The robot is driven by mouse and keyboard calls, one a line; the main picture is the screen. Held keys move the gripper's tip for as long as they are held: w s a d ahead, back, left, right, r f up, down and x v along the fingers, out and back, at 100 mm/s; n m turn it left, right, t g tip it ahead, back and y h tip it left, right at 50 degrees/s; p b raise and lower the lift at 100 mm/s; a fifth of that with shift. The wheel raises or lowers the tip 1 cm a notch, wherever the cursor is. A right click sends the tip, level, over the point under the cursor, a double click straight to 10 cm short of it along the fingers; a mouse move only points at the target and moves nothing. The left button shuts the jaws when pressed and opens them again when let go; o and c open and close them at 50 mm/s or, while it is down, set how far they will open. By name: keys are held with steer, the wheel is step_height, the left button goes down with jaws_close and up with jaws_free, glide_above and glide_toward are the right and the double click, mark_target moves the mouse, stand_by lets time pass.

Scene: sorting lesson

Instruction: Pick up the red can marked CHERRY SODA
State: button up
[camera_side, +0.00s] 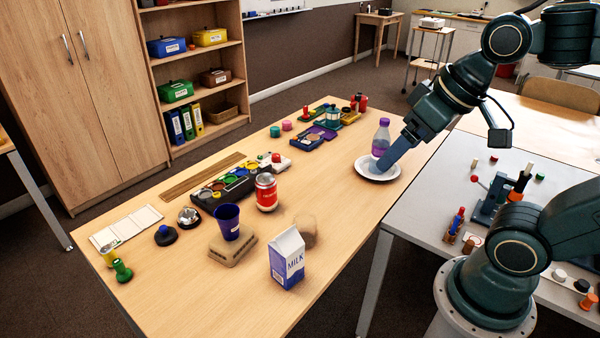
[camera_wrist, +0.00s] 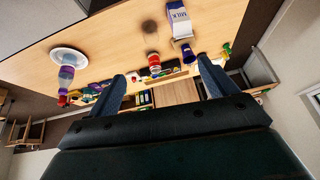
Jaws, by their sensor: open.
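The red can (camera_side: 266,192) stands upright on the wooden table in the side view, with a white band and silver top; its lettering is too small to read. It also shows in the wrist view (camera_wrist: 154,61), between my fingertips in the picture but well beyond them. My gripper (camera_side: 384,164) is open and empty in the side view, far to the right of the can. It appears over the white plate beside the purple bottle; its height above the plate is hard to tell. Both blue fingers of my gripper (camera_wrist: 162,68) show spread apart in the wrist view.
A milk carton (camera_side: 287,258) and a purple cup (camera_side: 228,220) on a cardboard-coloured block (camera_side: 233,250) stand in front of the can. A black paint tray (camera_side: 222,190) lies behind it. The purple-labelled bottle (camera_side: 381,138) and white plate (camera_side: 364,167) are right. Bare wood lies between can and plate.

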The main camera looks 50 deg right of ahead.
steer(key=w+d+f+m+y, duration=0.1)
steer(key=w+f+m+y, duration=0.2)
steer(key=w, duration=0.5)
steer(key=w+d+f+m, duration=0.1)
steer(key=w+f+m, duration=0.3)
steer(key=w, duration=0.4)
steer(key=w+d+f+m+y, duration=0.1)
steer(key=w+f+m+y, duration=0.2)
steer(key=w, duration=0.5)
steer(key=w+d+f+m+t+y, duration=0.1)
steer(key=w+d+f+m, duration=0.2)
steer(key=f+m, duration=0.15)
steer(key=w+d+f+m+t, duration=0.1)
steer(key=w+d+f+m, duration=0.2)
steer(key=f+m, duration=0.15)
steer(key=m+t+y, duration=0.1)
steer(key=m+t, duration=0.4)
steer(key=m, duration=0.5)
glide_toward(266, 190)
steer(key=d, duration=0.3)
steer(key=d+f, duration=0.1)
steer(key=shift+s+d, duration=0.15)
steer(key=shift+d, duration=0.15)
steer(key=shift+n, duration=0.3)
steer(key=shift+x, duration=4.3)
steer(key=shift+a+f, duration=0.1)
steer(key=shift+f, duration=0.05)
steer(key=shift+x, duration=2.5)
steer(key=shift+s+a+f, duration=0.1)
